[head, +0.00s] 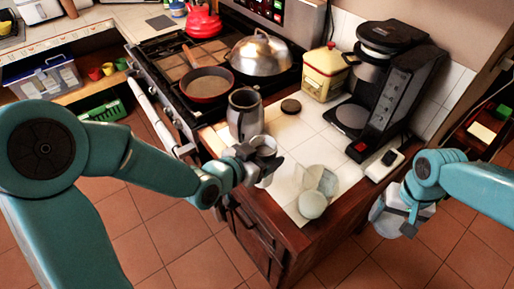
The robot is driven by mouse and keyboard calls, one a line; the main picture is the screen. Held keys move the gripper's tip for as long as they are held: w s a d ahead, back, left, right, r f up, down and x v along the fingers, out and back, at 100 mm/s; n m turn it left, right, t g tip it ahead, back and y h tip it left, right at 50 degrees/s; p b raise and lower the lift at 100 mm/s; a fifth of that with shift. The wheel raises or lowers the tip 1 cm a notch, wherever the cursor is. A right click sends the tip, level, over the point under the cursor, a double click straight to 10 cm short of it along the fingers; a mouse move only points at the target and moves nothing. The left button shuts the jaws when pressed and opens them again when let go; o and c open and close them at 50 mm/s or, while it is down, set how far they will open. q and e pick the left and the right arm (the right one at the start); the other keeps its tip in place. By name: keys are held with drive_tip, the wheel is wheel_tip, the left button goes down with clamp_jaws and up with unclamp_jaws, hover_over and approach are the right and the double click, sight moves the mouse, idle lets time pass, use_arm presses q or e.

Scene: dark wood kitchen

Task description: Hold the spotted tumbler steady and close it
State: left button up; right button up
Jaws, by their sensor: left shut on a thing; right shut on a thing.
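My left gripper (248,163) is shut on a pale tumbler (265,147) above the white tiled counter, in front of a grey metal jug. Its spots are too small to make out, and the fingers hide part of it. My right gripper (408,218) is beyond the counter's right edge, over the floor. It is shut on a pale grey-white thing (388,224), mostly hidden by the fingers; I cannot tell for certain that it is a lid. The two grippers are well apart.
The grey jug (245,115) stands close behind my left gripper. A dark round disc (291,106), a yellow canister (323,74) and a black coffee machine (375,95) stand further back. Pale cup-like things (312,205) are at the counter's front corner, between the grippers.

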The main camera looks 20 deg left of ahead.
use_arm(q)
drive_tip(key=shift+s+d+r+m+g+h, duration=0.4)
drive_tip(key=shift+s+d+m+h, duration=0.15)
drive_tip(key=shift+d+m+h, duration=0.1)
drive_tip(key=shift+s+d+r+m+g+h, duration=0.25)
drive_tip(key=shift+s+d+r+m+h, duration=0.1)
drive_tip(key=shift+s+d+m+h, duration=0.25)
drive_tip(key=shift+s+d+r+m+g+h, duration=0.35)
drive_tip(key=shift+s+d+r+m+h, duration=0.15)
drive_tip(key=shift+d+h, duration=0.2)
drive_tip(key=shift+f, duration=0.15)
